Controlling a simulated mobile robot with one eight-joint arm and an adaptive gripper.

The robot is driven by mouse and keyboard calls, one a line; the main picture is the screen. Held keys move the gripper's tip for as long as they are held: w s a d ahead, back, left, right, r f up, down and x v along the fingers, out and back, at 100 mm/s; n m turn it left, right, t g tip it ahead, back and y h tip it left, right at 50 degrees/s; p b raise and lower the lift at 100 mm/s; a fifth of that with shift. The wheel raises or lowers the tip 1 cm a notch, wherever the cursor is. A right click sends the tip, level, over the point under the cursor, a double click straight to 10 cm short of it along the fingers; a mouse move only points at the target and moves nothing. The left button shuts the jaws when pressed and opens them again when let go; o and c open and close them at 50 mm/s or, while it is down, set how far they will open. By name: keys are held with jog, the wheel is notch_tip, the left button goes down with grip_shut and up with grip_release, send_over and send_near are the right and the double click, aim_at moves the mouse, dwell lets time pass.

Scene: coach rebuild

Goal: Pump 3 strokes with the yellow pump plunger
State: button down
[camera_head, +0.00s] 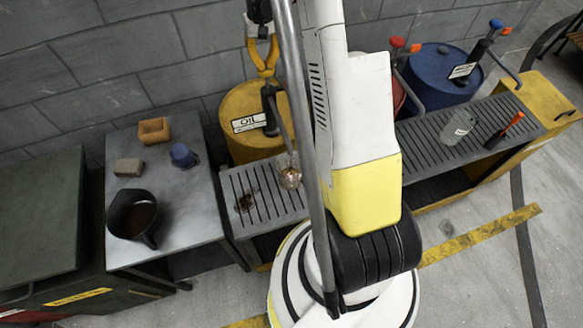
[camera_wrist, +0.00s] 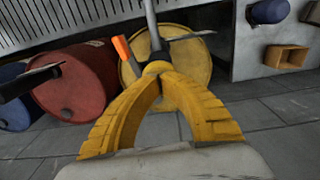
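The yellow oil drum (camera_head: 238,103) stands against the wall with a dark pump (camera_head: 270,108) on top. In the wrist view the drum (camera_wrist: 197,62) is behind my fingers. My gripper (camera_head: 267,72) is at the top of this pump. In the wrist view its yellow fingers (camera_wrist: 158,78) close around a small rounded yellow knob (camera_wrist: 157,68), the top of the plunger. The plunger's height is hard to tell because fingers and arm cover it. A glass with amber contents (camera_head: 290,178) is below the pump's spout, partly beside my arm.
A grey slatted bench (camera_head: 283,203) has dark stains. A grey table (camera_head: 185,220) at left holds a black jug (camera_head: 122,216), blue cup (camera_head: 182,155) and orange box (camera_head: 153,130).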

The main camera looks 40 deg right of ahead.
jog(key=shift+r+p, duration=1)
jog(key=shift+r, duration=0.9)
jog(key=shift+f, duration=0.25)
jog(key=b, duration=0.5)
send_over(268, 88)
jog(key=shift+w+d+f, duration=0.1)
jog(key=shift+w+f, duration=0.05)
jog(key=shift+f, duration=1.4)
jog(key=shift+w+d+f, duration=0.1)
jog(key=shift+f, duration=1.45)
jog(key=shift+a+f+b, duration=0.1)
jog(key=shift+f+b, duration=0.85)
jog(key=shift+f, duration=0.35)
jog(key=shift+r, duration=0.1)
jog(key=shift+r+p, duration=2.75)
jog(key=shift+r, duration=1.75)
